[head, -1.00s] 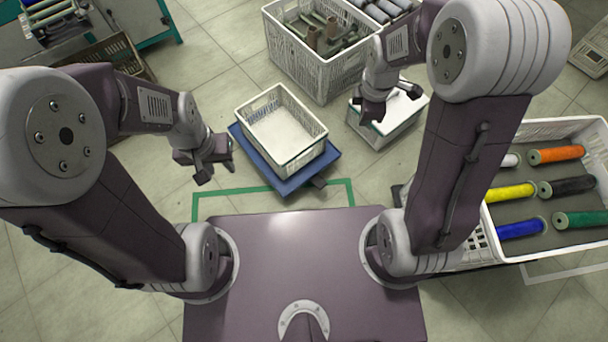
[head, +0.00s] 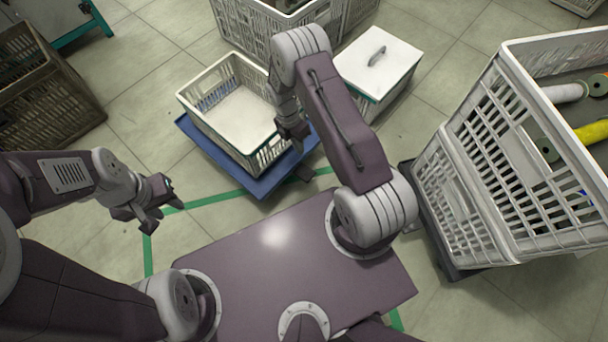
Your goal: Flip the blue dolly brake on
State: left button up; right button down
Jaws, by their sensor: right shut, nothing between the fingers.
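The blue dolly (head: 262,187) stands on the floor ahead of my base with a white crate (head: 232,112) on it. A small dark tab (head: 304,173), which looks like the brake pedal, sticks out at the dolly's near right corner. Whether it is up or down is too small to tell. My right gripper (head: 294,134) is shut and empty, above the right side of the crate and dolly, apart from the tab in the picture. My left gripper (head: 150,207) is open and empty, left of the dolly and over the floor.
A white lidded box (head: 378,66) stands right of the dolly. A large grey crate (head: 250,30) is behind it. A tall white crate stack (head: 490,150) with coloured spools is at the right, a brown crate (head: 50,95) at the left. Green tape (head: 215,200) marks the floor before the dolly.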

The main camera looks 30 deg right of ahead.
aim_at(307, 174)
dwell(0.3)
